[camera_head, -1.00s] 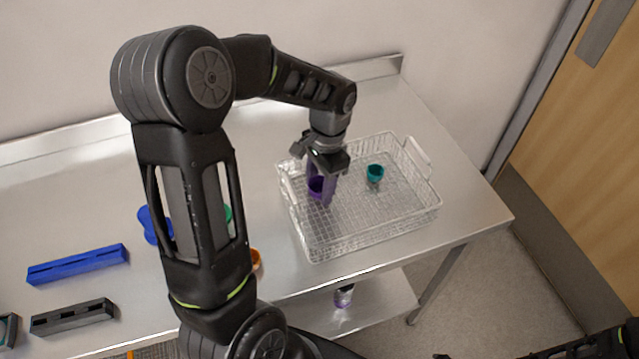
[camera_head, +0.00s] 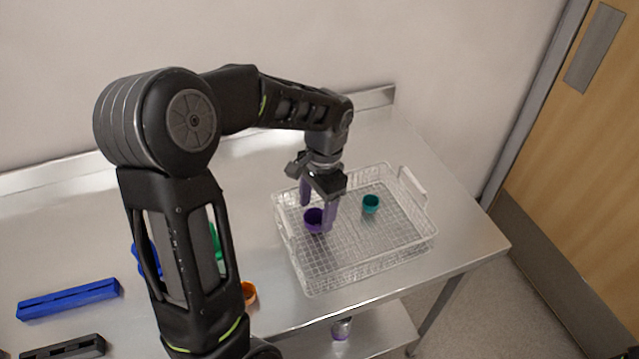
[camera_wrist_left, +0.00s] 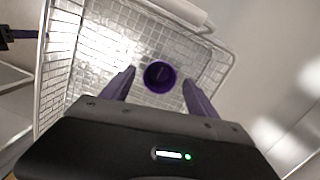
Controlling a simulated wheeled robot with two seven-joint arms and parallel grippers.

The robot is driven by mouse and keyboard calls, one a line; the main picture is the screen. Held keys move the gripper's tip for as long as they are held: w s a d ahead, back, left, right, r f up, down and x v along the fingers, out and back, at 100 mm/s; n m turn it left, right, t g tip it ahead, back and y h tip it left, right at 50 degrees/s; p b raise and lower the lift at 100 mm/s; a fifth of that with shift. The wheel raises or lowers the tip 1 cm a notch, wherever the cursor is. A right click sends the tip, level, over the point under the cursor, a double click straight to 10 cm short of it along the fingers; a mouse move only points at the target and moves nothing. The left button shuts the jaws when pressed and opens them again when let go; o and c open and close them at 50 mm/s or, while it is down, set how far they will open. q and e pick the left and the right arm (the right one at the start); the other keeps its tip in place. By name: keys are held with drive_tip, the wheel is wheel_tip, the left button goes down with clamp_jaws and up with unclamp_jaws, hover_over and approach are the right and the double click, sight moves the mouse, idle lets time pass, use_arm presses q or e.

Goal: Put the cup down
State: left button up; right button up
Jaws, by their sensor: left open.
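The purple cup (camera_head: 314,220) sits in the wire basket (camera_head: 365,257), toward its left side; it looks upright. It also shows in the left wrist view (camera_wrist_left: 159,76), between the two purple fingers. My left gripper (camera_head: 318,212) is open, with its fingers pointing down on either side of the cup. In the wrist view (camera_wrist_left: 158,85) there is a gap between each finger and the cup. A teal cup (camera_head: 370,204) stands in the basket to the right.
The basket stands on a steel table (camera_head: 460,235). A blue rack (camera_head: 68,299), a black rack (camera_head: 65,347) and an orange cup (camera_head: 248,293) are on the left part. A lower shelf holds a purple-and-white item (camera_head: 341,329). A door is at right.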

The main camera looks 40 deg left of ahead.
use_arm(q)
wheel_tip(320, 180, up, 9)
drive_tip(key=w, duration=0.1)
drive_tip(key=shift+d+b, duration=0.2)
drive_tip(key=shift+b, duration=0.1)
idle(0.4)
